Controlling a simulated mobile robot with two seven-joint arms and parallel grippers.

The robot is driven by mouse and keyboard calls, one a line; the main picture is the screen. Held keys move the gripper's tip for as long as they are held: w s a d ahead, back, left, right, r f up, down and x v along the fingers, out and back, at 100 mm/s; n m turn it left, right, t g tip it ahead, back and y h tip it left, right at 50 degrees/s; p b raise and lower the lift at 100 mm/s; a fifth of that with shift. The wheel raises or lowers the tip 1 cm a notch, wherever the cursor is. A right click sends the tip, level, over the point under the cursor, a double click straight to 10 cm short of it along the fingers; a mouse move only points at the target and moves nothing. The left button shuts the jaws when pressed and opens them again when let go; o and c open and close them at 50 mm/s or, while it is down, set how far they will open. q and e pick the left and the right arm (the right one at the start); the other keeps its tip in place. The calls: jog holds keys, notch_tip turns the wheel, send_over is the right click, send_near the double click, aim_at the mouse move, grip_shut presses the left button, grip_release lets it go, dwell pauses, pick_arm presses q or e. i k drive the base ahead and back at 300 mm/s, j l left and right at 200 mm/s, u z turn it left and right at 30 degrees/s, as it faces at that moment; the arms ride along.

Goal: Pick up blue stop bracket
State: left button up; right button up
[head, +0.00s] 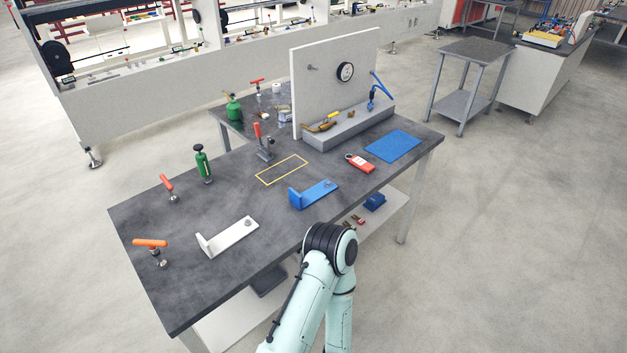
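The blue stop bracket (317,192) lies on the dark table (196,288) near its front edge, right of the middle. It is L-shaped, with its short upright plate at the left end and a long flat leg reaching right, with a small knob or bolt near its far end. Nothing touches it. A pale mint arm link of mine with a dark joint shows below it, past the table's front edge. Neither of my grippers shows in the view.
A white L-shaped bracket (228,237) lies to the left. A yellow outlined rectangle (282,170) is behind the blue bracket. A red tag-like item (360,162) and a blue mat (393,146) lie to the right.

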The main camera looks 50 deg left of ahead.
aim_at(314, 188)
jog(key=i+u, duration=0.15)
jog(key=i, duration=0.65)
jog(key=i+l+u, duration=0.2)
jog(key=i, duration=0.6)
jog(key=i+j, duration=0.1)
jog(key=i, duration=0.3)
jog(key=i+j+z, duration=0.15)
jog(key=i, duration=0.25)
jog(key=i+j, duration=0.1)
jog(key=i, duration=0.25)
jog(key=z, duration=5.45)
